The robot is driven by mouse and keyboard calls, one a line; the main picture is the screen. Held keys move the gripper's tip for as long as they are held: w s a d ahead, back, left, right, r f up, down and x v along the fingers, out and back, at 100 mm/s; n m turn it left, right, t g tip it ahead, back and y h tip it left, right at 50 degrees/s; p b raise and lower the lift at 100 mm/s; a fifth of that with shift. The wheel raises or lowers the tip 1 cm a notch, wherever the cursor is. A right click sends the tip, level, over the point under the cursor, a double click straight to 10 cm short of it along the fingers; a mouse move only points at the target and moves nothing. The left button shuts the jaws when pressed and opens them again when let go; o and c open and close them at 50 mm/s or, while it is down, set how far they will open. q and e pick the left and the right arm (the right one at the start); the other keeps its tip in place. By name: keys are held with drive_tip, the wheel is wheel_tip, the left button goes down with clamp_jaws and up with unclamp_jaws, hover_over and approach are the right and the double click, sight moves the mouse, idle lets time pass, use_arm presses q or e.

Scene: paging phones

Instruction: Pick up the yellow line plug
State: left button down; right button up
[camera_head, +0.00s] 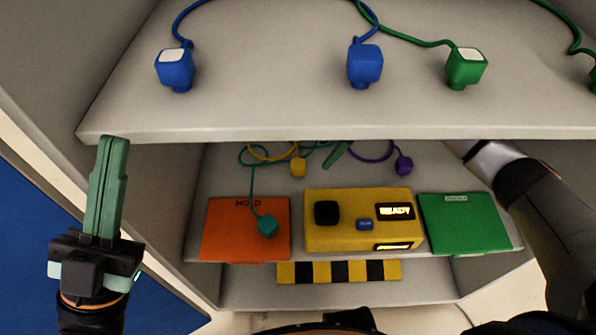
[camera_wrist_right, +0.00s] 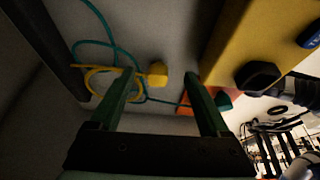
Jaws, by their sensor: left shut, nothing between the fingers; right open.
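The yellow line plug (camera_head: 298,168) is a small yellow block on the lower shelf, towards its back, with a yellow cord looping to its left. In the right wrist view the yellow plug (camera_wrist_right: 157,74) appears between the tips of my open right gripper (camera_wrist_right: 160,77), beyond them, not gripped. In the head view only a green finger of my right gripper (camera_head: 336,154) shows under the upper shelf's edge, just right of the plug. My left gripper (camera_head: 114,142) is shut and empty, pointing up outside the shelf at the left.
The upper shelf (camera_head: 300,115), bearing blue and green plugs, overhangs the scene. A teal plug (camera_head: 267,226) lies on the orange HOLD pad (camera_head: 222,228). A yellow box (camera_head: 348,235), green pad (camera_head: 463,224) and purple plug (camera_head: 403,165) are nearby. Teal cord crosses near the yellow cord.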

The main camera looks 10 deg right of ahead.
sight(303, 163)
drive_tip(key=a+f+b, duration=0.1)
drive_tip(key=a+f, duration=0.1)
drive_tip(key=w+a+f+b, duration=0.1)
drive_tip(key=a+f+b, duration=0.1)
drive_tip(key=a, duration=0.1)
drive_tip(key=shift+f, duration=0.4)
drive_tip(key=shift+r, duration=0.1)
drive_tip(key=shift+c, duration=0.6)
clamp_jaws()
